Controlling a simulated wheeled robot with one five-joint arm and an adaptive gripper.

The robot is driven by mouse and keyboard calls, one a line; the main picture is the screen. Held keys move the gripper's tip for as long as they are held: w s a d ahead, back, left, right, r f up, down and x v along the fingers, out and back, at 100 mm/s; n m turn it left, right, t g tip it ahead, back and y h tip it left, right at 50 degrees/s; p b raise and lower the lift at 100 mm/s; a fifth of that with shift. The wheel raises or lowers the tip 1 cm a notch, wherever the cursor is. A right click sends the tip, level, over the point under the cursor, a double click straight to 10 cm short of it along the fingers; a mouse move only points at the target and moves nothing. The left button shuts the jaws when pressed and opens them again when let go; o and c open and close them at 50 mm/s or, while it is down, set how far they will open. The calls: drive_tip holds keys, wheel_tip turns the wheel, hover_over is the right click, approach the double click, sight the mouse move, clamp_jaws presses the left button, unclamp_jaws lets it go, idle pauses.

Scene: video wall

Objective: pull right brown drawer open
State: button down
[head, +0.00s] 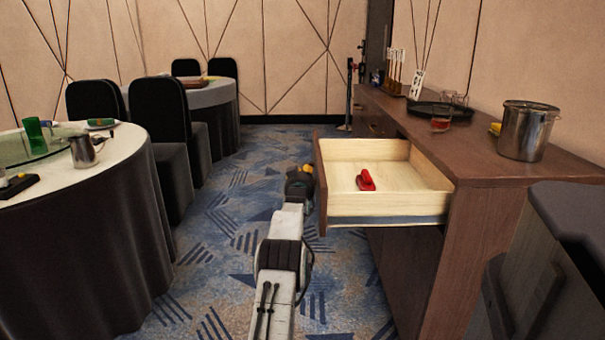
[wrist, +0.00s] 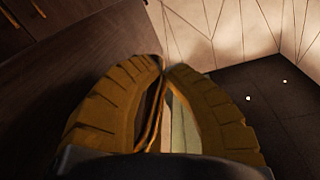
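The brown drawer (head: 385,205) is pulled well out of the brown cabinet (head: 470,215) in the head view, showing its pale wooden inside. Its dark front panel faces left. My gripper (head: 305,170) is at the outer side of that front. In the wrist view my yellow fingers (wrist: 165,70) are closed together at the tips, with the thin brownish handle (wrist: 154,118) between them. The exact contact on the handle is partly hidden by the fingers.
A red object (head: 366,180) lies in the drawer. A metal pot (head: 527,130) and a dark tray (head: 428,109) with glasses stand on the cabinet. A round table (head: 125,150) and black chairs (head: 160,110) are at left. Carpet (head: 215,250) between is clear.

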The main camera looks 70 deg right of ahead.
drive_tip(key=c, duration=1.3)
unclamp_jaws()
drive_tip(key=shift+a, duration=0.15)
drive_tip(key=v, duration=1.1)
drive_tip(key=shift+s+a, duration=0.2)
drive_tip(key=shift+a, duration=0.1)
